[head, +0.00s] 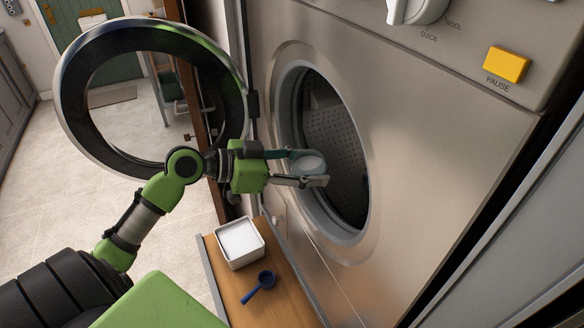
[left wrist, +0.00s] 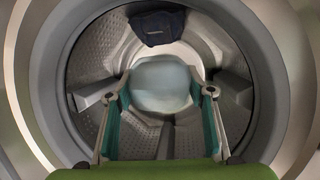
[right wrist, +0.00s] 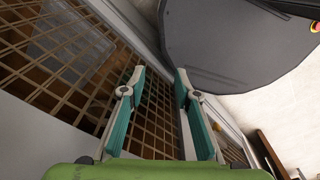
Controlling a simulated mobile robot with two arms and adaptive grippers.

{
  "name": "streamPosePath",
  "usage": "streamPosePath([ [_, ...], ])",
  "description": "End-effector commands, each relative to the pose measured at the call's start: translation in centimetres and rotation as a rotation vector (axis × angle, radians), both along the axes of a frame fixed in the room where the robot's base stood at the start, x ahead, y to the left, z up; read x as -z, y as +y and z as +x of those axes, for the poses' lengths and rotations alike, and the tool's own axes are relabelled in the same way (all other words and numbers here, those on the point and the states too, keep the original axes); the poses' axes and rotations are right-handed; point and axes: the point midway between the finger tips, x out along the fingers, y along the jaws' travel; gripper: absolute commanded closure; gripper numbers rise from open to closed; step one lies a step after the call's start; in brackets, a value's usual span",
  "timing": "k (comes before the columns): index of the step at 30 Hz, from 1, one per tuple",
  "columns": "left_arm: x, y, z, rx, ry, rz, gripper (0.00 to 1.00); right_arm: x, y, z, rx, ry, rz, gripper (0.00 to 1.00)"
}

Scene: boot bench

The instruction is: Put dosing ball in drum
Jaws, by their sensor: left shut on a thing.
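The dosing ball (head: 309,163), pale and rounded, is between the fingers of my left gripper (head: 308,168) at the mouth of the washing machine. In the left wrist view the pale blue ball (left wrist: 160,84) sits between both fingers, in front of the drum opening. The drum (head: 335,130) is a perforated grey metal hollow, with its round door swung open to the left. The drum (left wrist: 112,70) fills the left wrist view behind the ball. My right gripper (right wrist: 160,80) is open and empty, away from the machine.
The open door ring (head: 75,120) stands left of my left arm. A white box of powder (head: 240,243) and a blue scoop (head: 260,287) are on a wooden surface below. A dark blue cloth (left wrist: 157,26) lies inside the drum. A lattice panel (right wrist: 60,60) is close to my right gripper.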

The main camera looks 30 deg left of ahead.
Motion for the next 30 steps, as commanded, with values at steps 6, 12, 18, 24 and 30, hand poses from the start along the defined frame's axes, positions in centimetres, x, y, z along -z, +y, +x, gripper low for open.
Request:
streamPosePath([
  [6,0.6,-1.3,2.8,0.000,-0.001,-0.002,0.67,-0.5,0.0,0.0,0.000,0.000,0.000,0.71],
  [12,2.4,-2.4,4.7,0.000,-0.002,-0.001,0.67,0.9,0.0,0.0,0.000,0.000,0.000,0.71],
  [18,4.1,-3.6,6.7,0.000,-0.002,-0.002,0.67,2.1,0.0,0.0,0.000,0.000,0.000,0.71],
  [24,5.5,-4.7,8.5,0.000,-0.002,-0.002,0.67,3.2,0.0,0.0,0.000,0.000,0.000,0.71],
  [30,6.5,-5.4,9.7,0.000,-0.001,-0.002,0.67,3.9,0.0,0.0,0.000,0.000,0.000,0.71],
])
